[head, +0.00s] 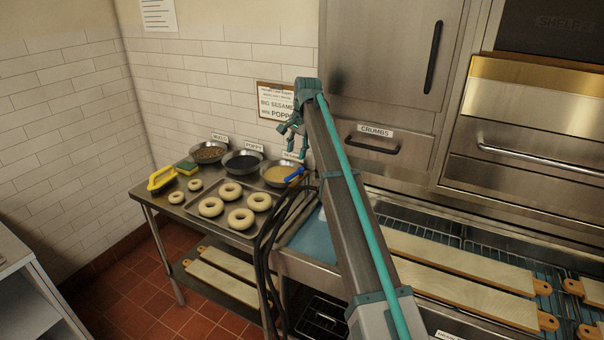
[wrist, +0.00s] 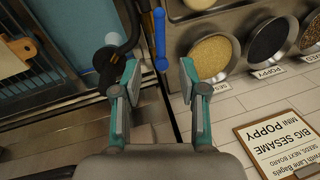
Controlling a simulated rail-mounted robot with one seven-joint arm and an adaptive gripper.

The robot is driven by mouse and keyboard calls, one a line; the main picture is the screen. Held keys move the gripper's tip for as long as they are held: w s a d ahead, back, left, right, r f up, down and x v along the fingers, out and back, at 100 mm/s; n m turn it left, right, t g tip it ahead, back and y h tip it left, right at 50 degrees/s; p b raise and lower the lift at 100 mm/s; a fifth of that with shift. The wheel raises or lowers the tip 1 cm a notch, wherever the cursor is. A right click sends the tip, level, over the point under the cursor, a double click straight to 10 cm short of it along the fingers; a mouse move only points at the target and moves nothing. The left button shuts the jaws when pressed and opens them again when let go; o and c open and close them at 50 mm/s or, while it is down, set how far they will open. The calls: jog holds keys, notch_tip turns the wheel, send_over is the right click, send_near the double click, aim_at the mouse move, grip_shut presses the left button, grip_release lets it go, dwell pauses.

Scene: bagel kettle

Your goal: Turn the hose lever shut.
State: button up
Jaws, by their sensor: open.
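The hose lever is a blue handle (wrist: 160,40). In the wrist view it stands lengthwise, its rounded near end between and just beyond my fingertips. In the head view the blue lever (head: 294,174) shows in front of the sesame bowl, below my gripper (head: 292,134). My gripper (wrist: 159,78) is open and empty, one teal finger on each side of the lever's line, with no clear contact. A black hose fitting (wrist: 130,35) curves left of the lever. Black hoses (head: 268,245) hang over the counter's front edge. The lever's pivot is not clearly visible.
Seed bowls (wrist: 212,57) stand right of the lever, close to my right finger. A tray of bagels (head: 222,215) lies left of the hoses. A sign (head: 274,101) hangs on the tiled wall. Long wooden boards (head: 450,259) lie at the right.

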aim_at(292, 175)
jog(key=f+p, duration=0.1)
jog(key=f, duration=0.2)
jog(key=a+f, duration=0.1)
jog(key=f, duration=0.2)
jog(key=w+f+p, duration=0.1)
jog(key=f, duration=0.2)
jog(key=shift+a+f+p, duration=0.35)
jog(key=shift+a, duration=0.05)
grip_shut()
